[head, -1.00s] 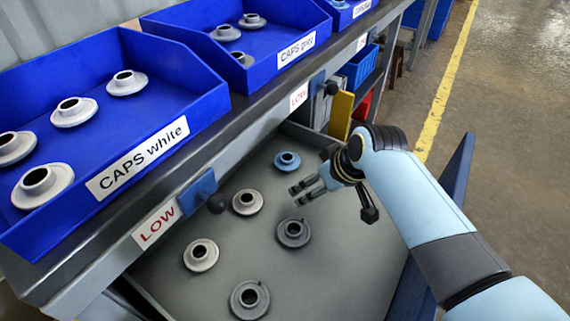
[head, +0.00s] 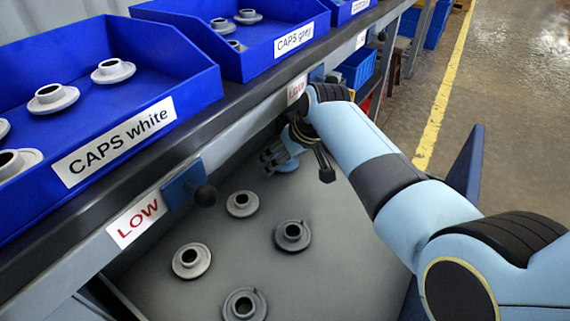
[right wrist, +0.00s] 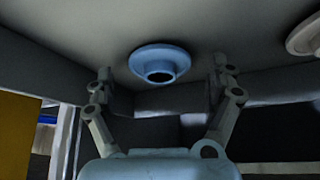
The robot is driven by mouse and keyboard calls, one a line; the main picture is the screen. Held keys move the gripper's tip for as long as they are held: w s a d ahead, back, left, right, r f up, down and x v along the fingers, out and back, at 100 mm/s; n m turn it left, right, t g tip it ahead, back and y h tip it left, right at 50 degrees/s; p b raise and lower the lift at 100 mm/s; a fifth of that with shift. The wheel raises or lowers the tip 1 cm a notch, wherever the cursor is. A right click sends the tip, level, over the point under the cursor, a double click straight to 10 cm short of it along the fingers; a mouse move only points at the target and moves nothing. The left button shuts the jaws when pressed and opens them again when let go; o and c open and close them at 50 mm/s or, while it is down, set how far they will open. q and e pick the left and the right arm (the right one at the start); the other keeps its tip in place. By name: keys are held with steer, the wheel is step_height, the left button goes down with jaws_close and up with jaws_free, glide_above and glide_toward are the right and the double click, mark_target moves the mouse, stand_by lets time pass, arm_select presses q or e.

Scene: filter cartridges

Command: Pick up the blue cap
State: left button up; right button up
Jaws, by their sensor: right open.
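The blue cap (right wrist: 160,54) is a round flanged disc with a central collar, lying on the grey tray floor (head: 340,260). In the head view the cap (head: 288,166) is mostly hidden by my right gripper (head: 269,160). In the right wrist view my right gripper (right wrist: 162,74) is open, with one finger on each side of the cap and a gap on both sides. The fingers appear not to touch it. My left gripper is not in view.
Blue bins of white (head: 193,85) and grey caps stand on the shelf.

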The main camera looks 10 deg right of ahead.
steer(key=shift+r, duration=0.1)
steer(key=c, duration=1)
steer(key=shift+r, duration=0.1)
